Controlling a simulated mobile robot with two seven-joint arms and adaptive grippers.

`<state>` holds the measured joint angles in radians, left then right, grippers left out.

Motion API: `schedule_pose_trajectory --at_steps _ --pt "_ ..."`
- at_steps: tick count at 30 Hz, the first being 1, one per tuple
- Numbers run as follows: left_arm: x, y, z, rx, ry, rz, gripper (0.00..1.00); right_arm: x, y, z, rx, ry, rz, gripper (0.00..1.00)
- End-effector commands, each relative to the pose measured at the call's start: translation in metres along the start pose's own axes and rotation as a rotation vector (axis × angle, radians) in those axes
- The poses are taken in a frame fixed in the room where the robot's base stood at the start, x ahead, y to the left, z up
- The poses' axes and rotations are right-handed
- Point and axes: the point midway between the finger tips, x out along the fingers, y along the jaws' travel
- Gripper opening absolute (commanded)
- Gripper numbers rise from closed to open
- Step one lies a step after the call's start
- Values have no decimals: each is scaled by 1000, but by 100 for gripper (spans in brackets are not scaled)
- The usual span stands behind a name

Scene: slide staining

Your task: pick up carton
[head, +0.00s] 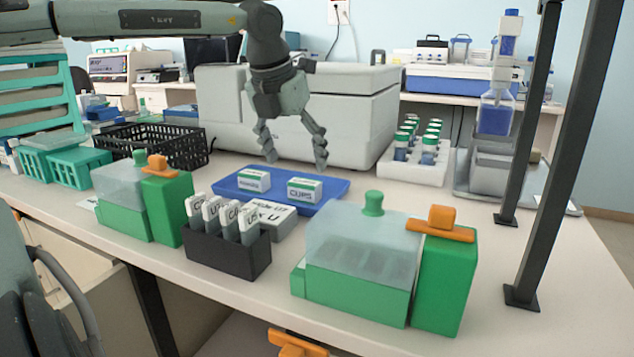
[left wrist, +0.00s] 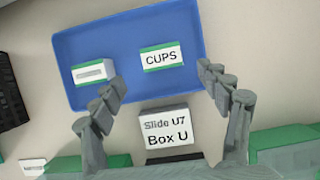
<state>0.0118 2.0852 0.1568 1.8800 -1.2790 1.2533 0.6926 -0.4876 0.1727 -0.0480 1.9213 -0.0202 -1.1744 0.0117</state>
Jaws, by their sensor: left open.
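Two small white cartons with green edges stand on a blue tray (head: 335,184). The right carton (head: 304,190) reads "CUPS"; the left carton (head: 254,180) has lettering too small to read surely. My left gripper (head: 296,164) is open and empty above the tray, pointing down. In the left wrist view the CUPS carton (left wrist: 162,57) lies ahead of and between the open fingers (left wrist: 163,82), apart from them. The other carton (left wrist: 93,72) is beside the left finger in that view. My right gripper is not in view.
A grey box labelled "Box U" (left wrist: 168,132) is on the near side of the tray. A black slide holder (head: 229,254), green staining containers (head: 362,262) (head: 125,198) and a black basket (head: 150,146) stand around. A white rack of bottles (head: 414,168) is at right. Dark posts rise at the right.

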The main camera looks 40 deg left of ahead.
Motion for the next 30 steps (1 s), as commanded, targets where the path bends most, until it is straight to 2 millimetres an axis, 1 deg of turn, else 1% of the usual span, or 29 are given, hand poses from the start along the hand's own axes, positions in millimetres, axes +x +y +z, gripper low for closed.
schedule_pose_trajectory --at_steps 8,11,15,18,21,27,28,30 --pt "27 0 1 0 4 0 76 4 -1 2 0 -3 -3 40" --pt "39 -1 4 0 5 0 76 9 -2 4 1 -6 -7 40" --pt "60 -2 8 -1 5 0 76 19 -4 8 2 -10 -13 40" --pt "72 -3 8 -1 2 -1 76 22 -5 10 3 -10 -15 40" --pt "77 -2 8 -1 1 -1 76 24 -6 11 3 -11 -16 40" --pt "77 -3 8 0 0 -1 76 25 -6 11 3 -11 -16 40" --pt "77 -3 8 -1 0 -1 73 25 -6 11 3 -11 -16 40" --pt "77 -3 8 0 0 -1 65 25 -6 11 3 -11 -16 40"
